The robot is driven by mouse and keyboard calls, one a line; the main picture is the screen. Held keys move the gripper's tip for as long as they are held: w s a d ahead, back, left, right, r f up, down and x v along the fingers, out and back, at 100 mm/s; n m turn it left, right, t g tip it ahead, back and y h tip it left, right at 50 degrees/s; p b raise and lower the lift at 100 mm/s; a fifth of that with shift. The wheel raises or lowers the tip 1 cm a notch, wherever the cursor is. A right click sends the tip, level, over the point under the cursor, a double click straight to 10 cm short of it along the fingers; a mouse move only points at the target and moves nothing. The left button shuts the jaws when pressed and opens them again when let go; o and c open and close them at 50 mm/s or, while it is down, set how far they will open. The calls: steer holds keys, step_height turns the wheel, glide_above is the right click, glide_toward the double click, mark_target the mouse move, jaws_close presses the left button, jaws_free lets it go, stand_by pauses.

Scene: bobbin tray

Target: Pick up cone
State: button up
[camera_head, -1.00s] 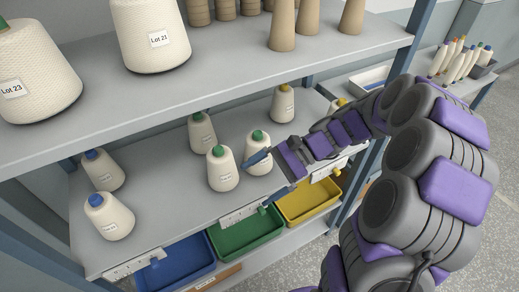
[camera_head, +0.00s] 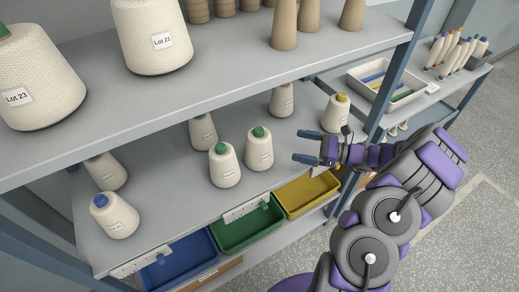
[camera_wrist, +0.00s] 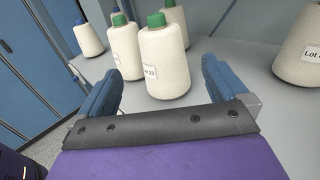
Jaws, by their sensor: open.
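White yarn cones with coloured tips stand upright on the middle shelf. My gripper (camera_head: 302,147) is open and empty, its blue fingers pointing left just above the shelf's front right part. A green-tipped cone (camera_head: 259,149) stands left of the fingertips, apart from them. Another green-tipped cone (camera_head: 224,166) is beside it, and one (camera_head: 203,132) is behind, its tip hidden by the upper shelf. A yellow-tipped cone (camera_head: 336,113) stands behind my gripper. In the wrist view, a green-tipped cone (camera_wrist: 165,63) appears between the open fingers, beyond them, with a second (camera_wrist: 126,53) to its left.
Two blue-tipped cones, one at the front (camera_head: 114,216), stand at the shelf's left. The upper shelf (camera_head: 240,80) overhangs the cones. Blue (camera_head: 178,262), green (camera_head: 246,229) and yellow (camera_head: 307,194) bins sit below the front edge. A post (camera_head: 392,80) rises at right.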

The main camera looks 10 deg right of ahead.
steer(key=b, duration=0.2)
glide_toward(259, 138)
steer(key=w+a+f, duration=0.2)
steer(key=w+a, duration=0.1)
steer(key=w, duration=0.1)
steer(key=b+x, duration=0.1)
steer(key=x, duration=0.5)
steer(key=shift+s+a+f+b, duration=0.1)
steer(key=shift+a+b, duration=0.05)
steer(key=shift+b, duration=0.2)
steer(key=c, duration=1.4)
